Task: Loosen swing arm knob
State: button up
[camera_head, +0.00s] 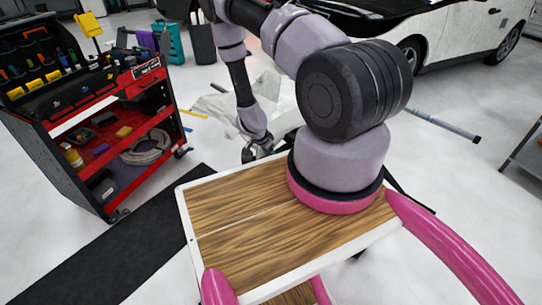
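I cannot make out the swing arm knob in the head view. My gripper (260,152) hangs at the end of my arm, just beyond the far edge of my wooden top. It is small, dark and partly hidden by that edge, so I cannot tell how far its fingers are apart. Nothing clearly shows between them. A whitish crumpled sheet (222,106) lies on the floor beyond the gripper.
A black and red tool cart (110,138) with tools and a coiled hose stands at left. A dark mat (110,262) lies in front of it. A grey tube (445,126) extends at right. A white car (455,38) stands behind. Light floor between is mostly clear.

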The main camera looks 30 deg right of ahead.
jog(key=shift+w+a+g+h, duration=0.15)
jog(key=shift+g+h, duration=0.15)
jog(key=shift+g, duration=0.2)
jog(key=shift+w+n+g, duration=0.15)
jog(key=shift+n+g, duration=0.15)
jog(key=shift+g, duration=0.3)
jog(key=shift+w+f+n+g+h, duration=0.15)
jog(key=shift+g+h, duration=0.25)
jog(key=shift+g, duration=0.35)
jog(key=shift+w+r+n+g+h, duration=0.15)
jog(key=shift+g+h, duration=0.25)
jog(key=shift+g, duration=0.35)
jog(key=shift+s+f, duration=0.1)
jog(key=o, duration=1.4)
jog(key=shift+c, duration=0.2)
jog(key=v, duration=1)
jog(key=shift+w+a+r, duration=0.2)
jog(key=shift+w+a, duration=0.05)
